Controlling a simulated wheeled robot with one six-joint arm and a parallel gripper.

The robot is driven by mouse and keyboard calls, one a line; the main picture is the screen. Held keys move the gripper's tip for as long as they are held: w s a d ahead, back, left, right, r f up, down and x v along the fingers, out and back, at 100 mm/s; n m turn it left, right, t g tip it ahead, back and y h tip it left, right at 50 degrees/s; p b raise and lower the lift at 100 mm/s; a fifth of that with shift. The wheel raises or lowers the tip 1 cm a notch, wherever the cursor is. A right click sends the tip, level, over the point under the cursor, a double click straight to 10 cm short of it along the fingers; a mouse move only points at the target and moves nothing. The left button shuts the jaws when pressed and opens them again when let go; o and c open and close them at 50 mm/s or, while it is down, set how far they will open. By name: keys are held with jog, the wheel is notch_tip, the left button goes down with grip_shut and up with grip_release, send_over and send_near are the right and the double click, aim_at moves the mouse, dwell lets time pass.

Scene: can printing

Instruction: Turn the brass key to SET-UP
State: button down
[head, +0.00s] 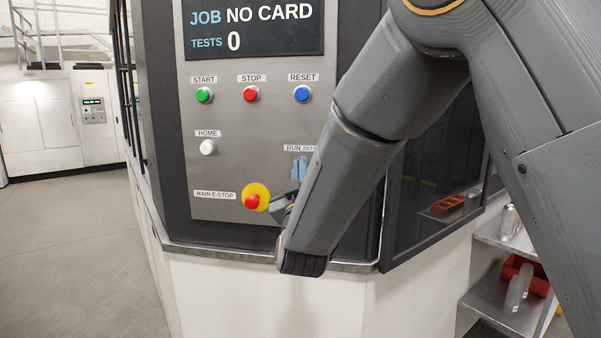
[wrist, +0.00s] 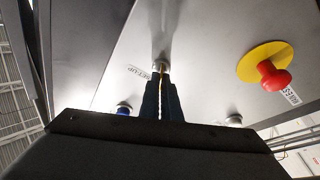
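The brass key shows in the wrist view as a thin yellow strip (wrist: 161,68) between my fingers, in front of a round lock on the grey panel. My gripper (wrist: 160,88) has its two dark blue fingers close together on either side of the key, and it looks shut on it. The SET-UP label (wrist: 139,71) is beside the lock in the wrist view. In the head view the blue fingers (head: 299,168) are at the panel below the partly covered RUN / SET-UP label (head: 299,149). The key itself is hidden there. Its exact angle is hard to tell.
The red main e-stop (head: 252,201) on its yellow disc is close to my gripper. White HOME (head: 208,147), green START (head: 204,95), red STOP (head: 250,94) and blue RESET (head: 302,94) buttons are above. The display (head: 252,28) reads JOB NO CARD, TESTS 0. Shelves (head: 500,310) are at right.

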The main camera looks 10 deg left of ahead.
jog(key=m+h+b, duration=0.2)
jog(key=m+b, duration=0.2)
jog(key=m, duration=0.1)
jog(key=m+h+b, duration=0.3)
jog(key=m+b, duration=0.1)
jog(key=m, duration=0.1)
jog(key=m+h+b, duration=0.3)
jog(key=m+b, duration=0.1)
jog(key=m, duration=0.2)
jog(key=shift+a+f+t, duration=0.1)
jog(key=shift+a+t, duration=0.05)
jog(key=shift+t, duration=0.15)
jog(key=shift+m+b, duration=0.3)
jog(key=shift+b, duration=0.05)
jog(key=c, duration=2)
grip_release()
jog(key=shift+s, duration=0.1)
